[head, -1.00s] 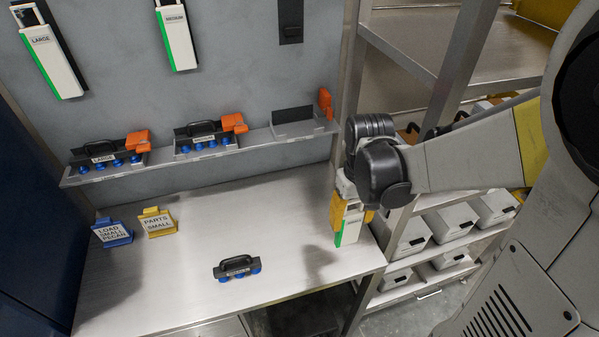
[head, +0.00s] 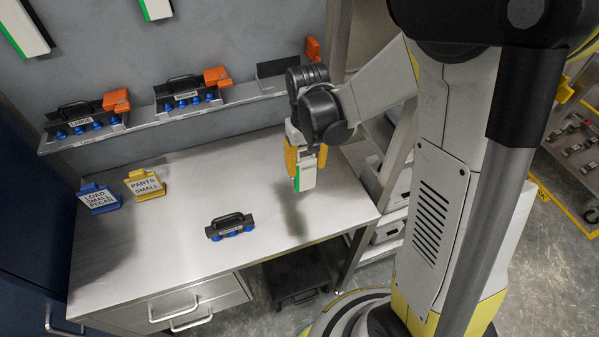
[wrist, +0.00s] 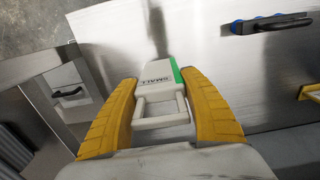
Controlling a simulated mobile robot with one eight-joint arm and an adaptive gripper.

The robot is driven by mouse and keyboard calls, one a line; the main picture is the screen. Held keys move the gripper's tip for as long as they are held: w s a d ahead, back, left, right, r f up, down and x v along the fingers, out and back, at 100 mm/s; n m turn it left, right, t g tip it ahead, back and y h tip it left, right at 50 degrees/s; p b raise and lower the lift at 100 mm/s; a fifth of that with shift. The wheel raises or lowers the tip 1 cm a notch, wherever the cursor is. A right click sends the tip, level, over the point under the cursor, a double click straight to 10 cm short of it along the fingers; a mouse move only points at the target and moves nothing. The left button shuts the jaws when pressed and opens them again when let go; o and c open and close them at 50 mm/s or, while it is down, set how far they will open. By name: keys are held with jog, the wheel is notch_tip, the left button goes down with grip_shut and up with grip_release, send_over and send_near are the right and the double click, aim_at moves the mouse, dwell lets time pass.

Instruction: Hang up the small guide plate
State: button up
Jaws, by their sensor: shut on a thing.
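The small guide plate (head: 306,181) is a white block with a green edge. My gripper (head: 307,163) is shut on it and holds it, hanging down, over the right part of the steel table. In the wrist view, the plate (wrist: 157,74) shows a SMALL label and a loop handle between the two yellow fingers of my gripper (wrist: 158,84). Two similar white-and-green plates hang on the grey wall, one at the upper left (head: 22,30) and one at the top (head: 156,9), both cut by the frame edge.
A black tool with blue knobs (head: 230,227) lies on the table (head: 150,255). Blue (head: 98,198) and yellow (head: 146,184) signs stand at its left. Steel shelving stands right of the table.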

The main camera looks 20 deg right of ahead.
jog(key=shift+w+a+f+b, duration=0.15)
jog(key=shift+w+f+b, duration=0.1)
jog(key=shift+f, duration=0.5)
jog(key=shift+w+a+f+b, duration=0.15)
jog(key=shift+f+b, duration=0.05)
jog(key=shift+f, duration=0.55)
jog(key=shift+w+a+f+b, duration=0.15)
jog(key=shift+w+f+b, duration=0.1)
jog(key=shift+f, duration=0.5)
jog(key=shift+s, duration=0.1)
jog(key=shift+f, duration=0.25)
jog(key=o, duration=1.1)
jog(key=shift+o, duration=0.7)
jog(key=shift+r, duration=0.1)
jog(key=shift+r, duration=0.1)
